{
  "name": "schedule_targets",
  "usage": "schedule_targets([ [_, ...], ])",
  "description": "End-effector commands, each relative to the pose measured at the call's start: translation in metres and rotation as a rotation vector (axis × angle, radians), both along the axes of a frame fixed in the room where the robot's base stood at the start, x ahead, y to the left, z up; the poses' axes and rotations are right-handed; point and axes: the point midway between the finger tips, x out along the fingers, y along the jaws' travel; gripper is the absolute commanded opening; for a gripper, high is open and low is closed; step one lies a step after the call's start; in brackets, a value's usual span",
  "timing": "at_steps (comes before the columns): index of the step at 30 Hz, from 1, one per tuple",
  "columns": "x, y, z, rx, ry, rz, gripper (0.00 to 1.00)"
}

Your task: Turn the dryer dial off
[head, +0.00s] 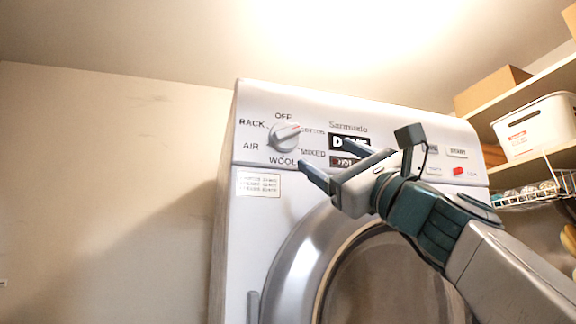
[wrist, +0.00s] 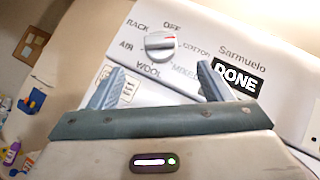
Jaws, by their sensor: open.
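The dryer dial (head: 285,137) is a round silver knob with a raised grip and a red mark. It sits at the upper left of the white dryer's (head: 243,215) panel, ringed by the words OFF, COTTON, MIXED, WOOL, AIR and RACK. In the head view the red mark points right and slightly up, between OFF and COTTON. My gripper (head: 330,161) is open and empty, to the right of and below the dial. In the wrist view the dial (wrist: 161,45) lies beyond and between the two open fingers (wrist: 159,86), apart from them.
The panel has a dark DONE display (head: 345,142), a START button (head: 457,153) and a red button (head: 458,171). The round door (head: 290,262) is below. Shelves at right hold a white bin (head: 535,128) and a cardboard box (head: 490,88). Space left of the dryer is clear.

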Motion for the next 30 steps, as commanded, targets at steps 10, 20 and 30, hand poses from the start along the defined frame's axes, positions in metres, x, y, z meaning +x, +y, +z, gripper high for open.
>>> schedule_targets([
  [10,0.043,0.039,0.050,-0.001,0.002,0.002,0.73],
  [20,0.066,0.062,0.072,-0.002,0.001,0.001,0.73],
  [30,0.070,0.065,0.073,-0.002,0.001,-0.002,0.73],
])
